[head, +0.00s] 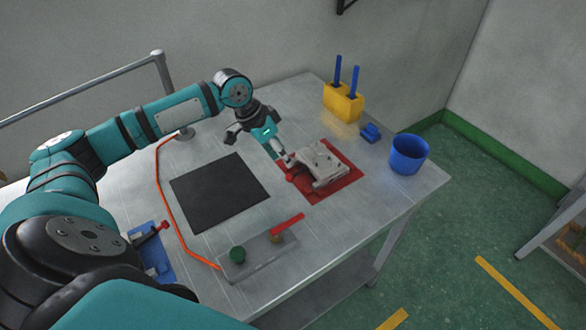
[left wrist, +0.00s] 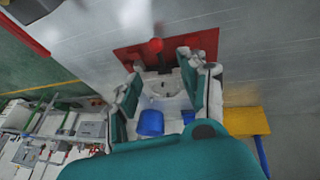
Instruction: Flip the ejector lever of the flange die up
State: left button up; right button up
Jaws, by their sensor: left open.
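The flange die (head: 322,164) is a pale grey block on a red mat (head: 347,186) on the metal table. It also shows in the left wrist view (left wrist: 160,88), between my fingers. Its ejector lever has a red ball knob (left wrist: 156,45) that sticks out from the die's side. In the head view the lever is largely hidden near my gripper, and its exact tilt cannot be told. My left gripper (head: 284,160) is open at the die's left side, with fingers on either side of the die in the wrist view (left wrist: 163,78). My right gripper is not in view.
A black mat (head: 219,192) lies left of the die. A grey plate (head: 257,257) with a green knob and red handle is in front. A blue cup (head: 408,154), a small blue part (head: 371,132) and a yellow holder (head: 343,102) with blue handles stand right and behind.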

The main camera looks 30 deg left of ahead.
aim_at(297, 173)
pick_arm(q)
jog(key=x, duration=0.7)
jog(key=shift+d, duration=0.1)
grip_shut()
jog(key=shift+p, duration=0.3)
